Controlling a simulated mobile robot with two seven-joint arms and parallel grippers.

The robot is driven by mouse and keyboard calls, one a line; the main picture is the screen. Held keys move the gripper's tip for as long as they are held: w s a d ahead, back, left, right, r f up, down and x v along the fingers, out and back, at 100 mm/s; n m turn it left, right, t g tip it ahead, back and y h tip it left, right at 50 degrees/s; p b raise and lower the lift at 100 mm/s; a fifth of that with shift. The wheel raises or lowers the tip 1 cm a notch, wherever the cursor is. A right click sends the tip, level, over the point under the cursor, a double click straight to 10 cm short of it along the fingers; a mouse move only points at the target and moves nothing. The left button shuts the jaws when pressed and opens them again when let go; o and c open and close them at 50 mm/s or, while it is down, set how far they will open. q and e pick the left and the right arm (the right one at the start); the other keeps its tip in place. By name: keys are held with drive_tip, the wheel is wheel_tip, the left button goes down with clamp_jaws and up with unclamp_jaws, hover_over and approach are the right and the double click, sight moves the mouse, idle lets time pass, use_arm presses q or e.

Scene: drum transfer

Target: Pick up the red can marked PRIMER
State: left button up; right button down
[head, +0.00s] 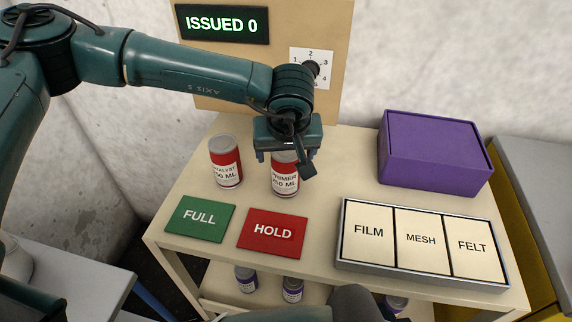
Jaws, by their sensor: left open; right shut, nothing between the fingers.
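The red and white can marked PRIMER (285,182) stands upright on the cream table, behind the HOLD card. My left gripper (288,155) is open directly above it, pointing down, with its fingers to either side of the can's top. The gripper hides the can's lid, and I cannot tell whether the fingers touch the can. My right gripper does not show.
A similar red and white can marked CATALYST (226,163) stands just left. Green FULL (200,219) and red HOLD (272,232) cards lie in front. A tray (340,262) with FILM, MESH and FELT panels and a purple box (432,152) are right. Purple-labelled cans (292,290) stand below.

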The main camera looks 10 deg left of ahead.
use_arm(q)
drive_tip(key=shift+w+a+f, duration=0.1)
drive_tip(key=shift+w+f, duration=0.1)
drive_tip(key=shift+f, duration=0.35)
drive_tip(key=shift+r, duration=0.1)
drive_tip(key=c, duration=1.3)
